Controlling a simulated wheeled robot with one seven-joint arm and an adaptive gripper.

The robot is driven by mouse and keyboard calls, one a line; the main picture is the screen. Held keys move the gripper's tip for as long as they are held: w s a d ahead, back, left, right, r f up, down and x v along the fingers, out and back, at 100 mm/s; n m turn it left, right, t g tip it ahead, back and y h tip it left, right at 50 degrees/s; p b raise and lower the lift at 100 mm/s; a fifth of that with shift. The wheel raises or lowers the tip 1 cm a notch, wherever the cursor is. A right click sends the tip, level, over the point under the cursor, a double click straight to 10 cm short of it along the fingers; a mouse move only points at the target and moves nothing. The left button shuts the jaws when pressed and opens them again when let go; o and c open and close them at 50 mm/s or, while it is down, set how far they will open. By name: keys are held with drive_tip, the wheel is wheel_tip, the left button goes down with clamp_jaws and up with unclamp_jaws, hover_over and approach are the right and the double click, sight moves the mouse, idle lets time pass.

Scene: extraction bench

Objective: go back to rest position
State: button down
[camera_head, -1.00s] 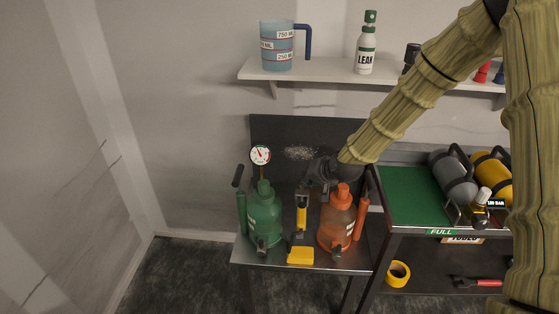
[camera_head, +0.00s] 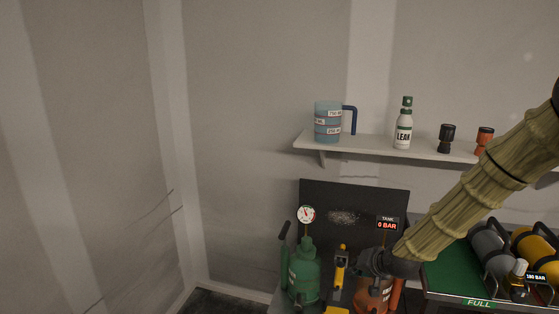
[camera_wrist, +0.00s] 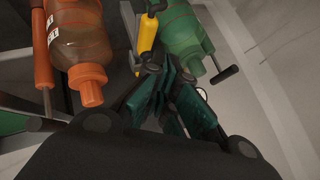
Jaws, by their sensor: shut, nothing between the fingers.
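My gripper (camera_head: 374,263) is in front of the dark back panel, just above the orange tank (camera_head: 371,296) in the head view, and it hides part of that tank. In the wrist view my gripper (camera_wrist: 172,112) has its fingers together with nothing seen between them. The orange tank (camera_wrist: 84,50) is at upper left there, apart from the fingers. The green tank (camera_wrist: 180,35) is at upper right, and the yellow tool (camera_wrist: 147,32) is between the two tanks. The bench surface is mostly out of the head view.
The green tank (camera_head: 304,271) carries a round gauge (camera_head: 306,214). A wall shelf (camera_head: 370,148) above holds a blue jug (camera_head: 328,121), a LEAK bottle (camera_head: 403,127) and two small fittings. Grey (camera_head: 487,248) and yellow (camera_head: 536,250) cylinders lie on the green-topped cart at right. The left wall is bare.

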drive_tip(key=s+a+f+n+g+h, duration=0.15)
drive_tip(key=s+f+g, duration=0.25)
drive_tip(key=s+f, duration=1.8)
drive_tip(key=s+f+n+g+h, duration=0.1)
drive_tip(key=s+f, duration=0.3)
drive_tip(key=s, duration=0.9)
drive_tip(key=s+f+n+g, duration=0.2)
drive_tip(key=s+f+g, duration=0.1)
drive_tip(key=s, duration=1)
drive_tip(key=shift+s+d+f+g+h, duration=0.3)
drive_tip(key=shift+s+d+f+h, duration=0.1)
drive_tip(key=shift+f, duration=0.2)
